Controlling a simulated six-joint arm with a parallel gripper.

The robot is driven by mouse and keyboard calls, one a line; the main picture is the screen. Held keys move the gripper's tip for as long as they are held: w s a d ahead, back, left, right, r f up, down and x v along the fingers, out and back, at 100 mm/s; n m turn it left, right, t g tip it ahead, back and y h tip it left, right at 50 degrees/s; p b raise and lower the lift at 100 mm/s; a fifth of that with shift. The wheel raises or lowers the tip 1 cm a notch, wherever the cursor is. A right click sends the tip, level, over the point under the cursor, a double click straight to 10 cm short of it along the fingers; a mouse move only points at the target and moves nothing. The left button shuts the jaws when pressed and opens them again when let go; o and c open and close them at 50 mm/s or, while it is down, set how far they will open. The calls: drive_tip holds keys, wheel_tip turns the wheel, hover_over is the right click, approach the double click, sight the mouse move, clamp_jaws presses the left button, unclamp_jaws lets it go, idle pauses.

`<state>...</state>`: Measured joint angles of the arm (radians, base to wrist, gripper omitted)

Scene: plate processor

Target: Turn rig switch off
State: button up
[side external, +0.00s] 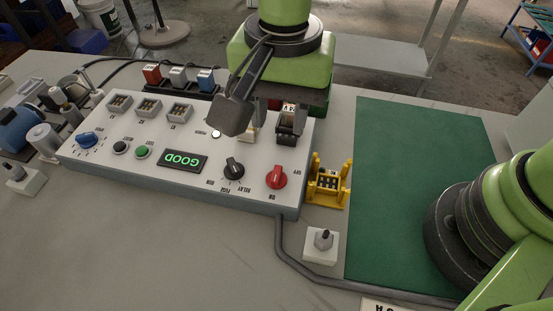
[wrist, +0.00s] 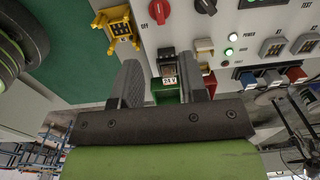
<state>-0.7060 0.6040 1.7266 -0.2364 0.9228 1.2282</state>
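A red rotary switch (side external: 276,177) sits at the panel's near right corner, with what look like ON and OFF marks beside it. It also shows at the top of the wrist view (wrist: 159,11). I cannot read a rig label. My gripper (side external: 260,118) hangs over the panel, behind the red switch and apart from it. A dark socket-like part (wrist: 167,62) lies just beyond.
A black knob (side external: 234,168) stands left of the red switch. The display (side external: 183,160) reads GOOD. A yellow holder (side external: 328,182) stands right of the panel, a white block with a dark knob (side external: 321,246) before it. The green mat (side external: 405,170) is clear apart from my arm.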

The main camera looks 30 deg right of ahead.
sight(276, 173)
drive_tip(key=f, duration=1.1)
drive_tip(key=shift+s+a, duration=0.1)
drive_tip(key=shift+a, duration=0.2)
clamp_jaws()
